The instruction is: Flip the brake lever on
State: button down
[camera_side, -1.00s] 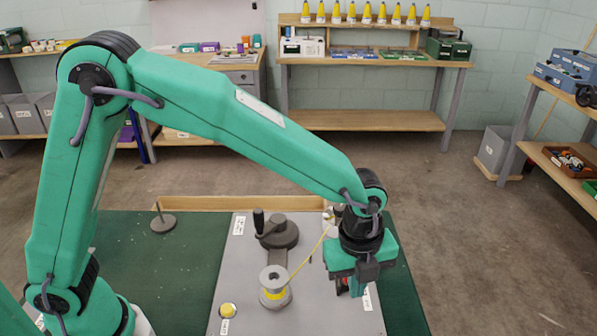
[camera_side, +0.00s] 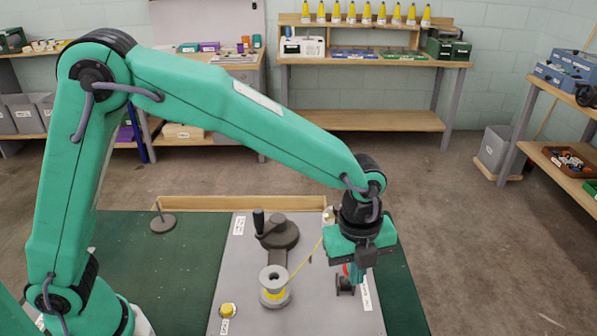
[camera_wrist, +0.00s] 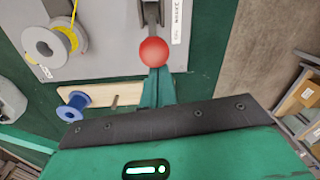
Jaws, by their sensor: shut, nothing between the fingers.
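The brake lever has a red ball knob (camera_wrist: 153,51) on a grey arm (camera_wrist: 150,14), at the top of the wrist view. In the side view its dark base (camera_side: 345,286) stands at the right of the grey plate (camera_side: 246,258), and a bit of the red knob (camera_side: 347,270) shows beside my fingers. My gripper (camera_side: 357,274) points down at the knob, shut and empty. In the wrist view its green fingers (camera_wrist: 155,84) are just below the ball. I cannot tell whether they touch it. The gripper partly hides the lever in the side view.
A grey spool (camera_side: 274,286) with yellow thread stands left of the lever, with a black-handled crank (camera_side: 277,232) behind it. A yellow button (camera_side: 227,310) is at front left. A blue spool (camera_wrist: 72,105) lies beyond the plate. Green bench left of the plate is mostly clear.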

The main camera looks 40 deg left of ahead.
jog(key=w+a, duration=0.7)
jog(key=a, duration=0.1)
jog(key=shift+w, duration=0.35)
jog(key=shift+f, duration=0.1)
dwell(0.4)
jog(key=s+d+r, duration=0.2)
jog(key=d+r, duration=0.2)
jog(key=w+a+r, duration=0.5)
jog(key=w+a, duration=0.1)
jog(key=a, duration=0.1)
jog(key=shift+w+r, duration=0.15)
dwell(0.4)
jog(key=shift+a, duration=0.1)
